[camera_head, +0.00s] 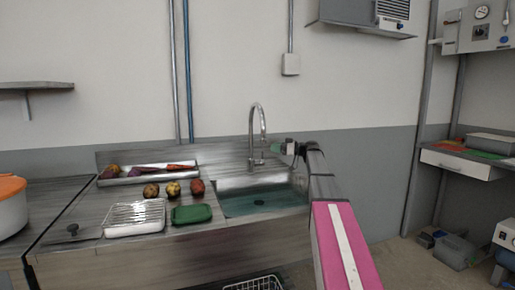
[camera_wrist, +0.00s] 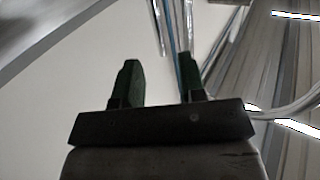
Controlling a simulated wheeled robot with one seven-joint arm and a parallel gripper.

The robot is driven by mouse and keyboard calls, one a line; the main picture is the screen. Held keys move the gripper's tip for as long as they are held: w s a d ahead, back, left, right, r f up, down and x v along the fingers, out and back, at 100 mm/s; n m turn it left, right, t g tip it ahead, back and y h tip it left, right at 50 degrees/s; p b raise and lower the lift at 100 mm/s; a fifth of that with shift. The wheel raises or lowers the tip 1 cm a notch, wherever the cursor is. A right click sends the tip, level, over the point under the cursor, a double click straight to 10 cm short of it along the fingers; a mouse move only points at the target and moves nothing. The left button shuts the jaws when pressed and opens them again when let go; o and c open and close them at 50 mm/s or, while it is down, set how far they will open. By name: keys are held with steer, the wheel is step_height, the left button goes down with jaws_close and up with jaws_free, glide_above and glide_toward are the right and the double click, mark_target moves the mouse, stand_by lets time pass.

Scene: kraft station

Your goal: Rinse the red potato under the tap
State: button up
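The red potato (camera_head: 197,187) rests on the counter just left of the sink, rightmost of three round vegetables in a row. The chrome tap (camera_head: 258,135) stands at the back of the sink (camera_head: 262,205), its neck arched over the basin. My gripper (camera_head: 276,148) is up beside the tap, just right of its stem, well above the basin and away from the potato. In the wrist view its two dark green fingers (camera_wrist: 160,80) are apart with nothing between them. I cannot tell whether it touches the tap. No running water is visible.
Brown (camera_head: 151,190) and yellowish (camera_head: 173,188) round vegetables lie left of the potato. Behind them is a tray (camera_head: 124,181) with vegetables. A wire rack (camera_head: 135,214) and a green block-like item (camera_head: 191,214) are at the front. An orange-lidded pot (camera_head: 10,208) stands far left.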

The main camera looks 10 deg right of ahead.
steer(key=x, duration=0.8)
steer(key=shift+a, duration=0.15)
steer(key=shift+c, duration=0.4)
